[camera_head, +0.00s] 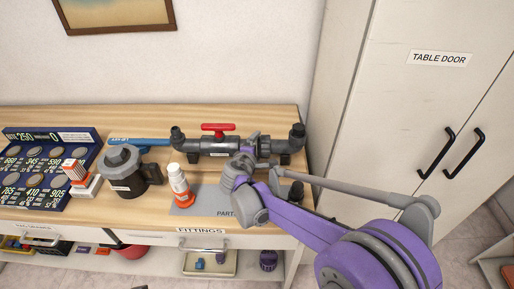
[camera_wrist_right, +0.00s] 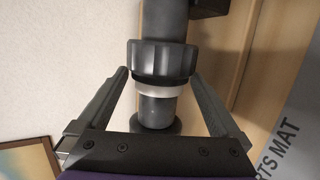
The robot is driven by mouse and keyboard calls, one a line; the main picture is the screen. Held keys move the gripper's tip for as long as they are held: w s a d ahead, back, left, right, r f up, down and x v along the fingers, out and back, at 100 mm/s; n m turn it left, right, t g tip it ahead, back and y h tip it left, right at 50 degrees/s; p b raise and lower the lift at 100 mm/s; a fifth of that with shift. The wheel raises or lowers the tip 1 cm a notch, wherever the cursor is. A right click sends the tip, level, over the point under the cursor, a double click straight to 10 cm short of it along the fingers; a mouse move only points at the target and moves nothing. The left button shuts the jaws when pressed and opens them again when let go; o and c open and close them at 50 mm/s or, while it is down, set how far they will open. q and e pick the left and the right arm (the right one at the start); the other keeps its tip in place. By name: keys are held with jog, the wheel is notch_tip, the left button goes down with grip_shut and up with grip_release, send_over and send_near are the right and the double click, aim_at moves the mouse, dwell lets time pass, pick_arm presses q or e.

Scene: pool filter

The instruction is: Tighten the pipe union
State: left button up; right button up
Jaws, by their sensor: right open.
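A dark grey pipe assembly (camera_head: 220,148) with a red valve handle (camera_head: 217,127) lies along the back of the wooden bench. In the right wrist view, the ribbed union nut (camera_wrist_right: 162,60) sits around the pipe, with a pale ring (camera_wrist_right: 161,88) beside it. My right gripper (camera_head: 250,148) is at the right part of the assembly and hides some of it. In the wrist view, its open fingers (camera_wrist_right: 160,76) stand on either side of the pipe near the nut, with gaps showing beside the pale ring. Whether the fingertips touch the nut is unclear. My left gripper is not in view.
A dark pot with a grey lid (camera_head: 125,172), a white-and-orange bottle (camera_head: 178,184), a small box (camera_head: 76,172) and a blue tool (camera_head: 140,142) stand or lie left. A grey parts mat (camera_head: 205,201) lies in front. A cabinet (camera_head: 420,110) stands right.

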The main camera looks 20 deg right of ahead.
dwell(0.5)
jog(key=shift+w+a, duration=0.25)
jog(key=shift+a, duration=0.45)
jog(key=shift+d+r, duration=0.1)
jog(key=shift+r, duration=0.05)
jog(key=g+p, duration=0.1)
jog(key=g, duration=0.1)
jog(key=g+y+p, duration=0.1)
jog(key=g, duration=0.1)
jog(key=w+r+g+y+p, duration=0.1)
jog(key=p, duration=0.1)
jog(key=shift+d+n+g, duration=0.1)
jog(key=shift+n+g, duration=0.3)
jog(key=shift+g+y, duration=0.3)
jog(key=shift+g, duration=0.4)
jog(key=shift+f, duration=0.4)
jog(key=shift+s, duration=0.25)
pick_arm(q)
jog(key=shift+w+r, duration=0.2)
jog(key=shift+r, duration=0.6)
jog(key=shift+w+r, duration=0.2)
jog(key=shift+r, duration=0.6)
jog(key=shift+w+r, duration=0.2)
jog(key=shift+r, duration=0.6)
pick_arm(e)
jog(key=shift+s+d, duration=0.1)
jog(key=shift+d, duration=0.55)
